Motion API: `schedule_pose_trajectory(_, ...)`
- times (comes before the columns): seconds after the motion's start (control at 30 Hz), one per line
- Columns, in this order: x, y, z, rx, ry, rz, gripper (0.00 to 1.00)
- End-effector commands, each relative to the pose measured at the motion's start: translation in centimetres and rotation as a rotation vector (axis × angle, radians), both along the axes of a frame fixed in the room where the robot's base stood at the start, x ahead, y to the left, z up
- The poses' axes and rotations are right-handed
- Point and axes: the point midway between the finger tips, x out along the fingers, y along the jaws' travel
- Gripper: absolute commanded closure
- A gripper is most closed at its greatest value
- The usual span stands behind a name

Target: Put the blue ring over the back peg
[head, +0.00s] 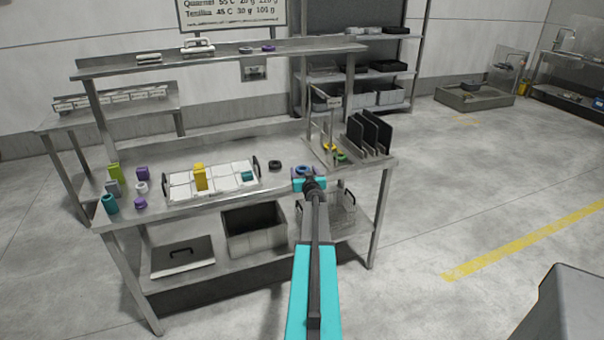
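A blue ring (303,169) shows on the right part of the workbench, just beyond my gripper (311,184). My gripper and wrist partly cover that spot. I cannot tell whether the fingers are open or shut, or whether they touch the ring. A yellow ring (330,147) and a green ring (341,157) are a little farther right, by a grey tray-like stand (320,155). The pegs are too small to make out clearly, and I cannot tell which one is the back peg.
Black upright plates (370,134) stand in a rack at the bench's right end. A dark ring (275,165) lies left of the blue ring. A white compartment tray (213,192) holds a yellow block (200,177). Several small coloured parts stand at the bench's left end. An upper shelf (220,58) spans the back.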

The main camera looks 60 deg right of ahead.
Motion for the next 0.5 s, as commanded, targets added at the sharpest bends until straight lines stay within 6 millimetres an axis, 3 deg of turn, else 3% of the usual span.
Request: schedule_pose_trajectory(0.5, 0.02, 0.05, -0.24, -0.001, 0.001, 0.001, 0.34)
